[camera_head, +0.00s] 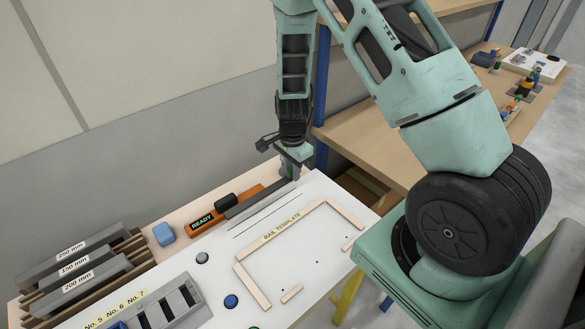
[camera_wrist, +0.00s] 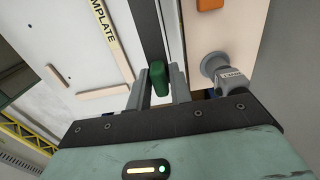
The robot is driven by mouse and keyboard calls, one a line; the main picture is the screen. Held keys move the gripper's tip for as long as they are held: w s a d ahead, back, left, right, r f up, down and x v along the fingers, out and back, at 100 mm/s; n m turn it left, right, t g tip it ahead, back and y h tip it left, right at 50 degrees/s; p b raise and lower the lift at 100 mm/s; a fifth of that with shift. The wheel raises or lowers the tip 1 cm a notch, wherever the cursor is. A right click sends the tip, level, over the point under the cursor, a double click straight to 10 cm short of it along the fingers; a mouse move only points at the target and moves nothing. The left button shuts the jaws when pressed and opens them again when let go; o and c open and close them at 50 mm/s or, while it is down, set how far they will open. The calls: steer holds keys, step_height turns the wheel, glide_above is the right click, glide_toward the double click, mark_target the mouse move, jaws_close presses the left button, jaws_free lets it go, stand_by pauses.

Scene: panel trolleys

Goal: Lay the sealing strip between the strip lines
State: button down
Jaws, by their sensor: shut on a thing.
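My gripper (camera_head: 291,172) points down at the far right end of a long dark grey strip, which looks like the sealing strip (camera_head: 258,200). In the wrist view, my gripper (camera_wrist: 158,85) has its fingers on either side of a green piece (camera_wrist: 157,77), and the dark strip (camera_wrist: 152,30) runs away from it. I cannot tell whether the green piece is joined to the strip. Thin dark strip lines (camera_head: 268,214) show on the white board (camera_head: 215,275), nearer than the strip and roughly parallel to it. The fingers partly hide the strip's end.
A black block (camera_head: 226,201) sits at the strip's left end, beside an orange READY box (camera_head: 203,222). The wooden rail template frame (camera_head: 252,286) lies nearer. A blue block (camera_head: 163,234) and grey racks (camera_head: 75,272) stand left. A grey knob (camera_wrist: 217,66) is right of my fingers.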

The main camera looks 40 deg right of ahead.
mark_target(292, 195)
steer(key=shift+f+b, duration=2.25)
steer(key=shift+f, duration=1.05)
steer(key=shift+f+b, duration=0.45)
steer(key=shift+f, duration=0.15)
steer(key=c, duration=1.2)
jaws_free()
steer(key=shift+r, duration=0.15)
step_height(292, 195, up, 17)
steer(key=shift+r+b, duration=0.1)
steer(key=shift+b, duration=0.35)
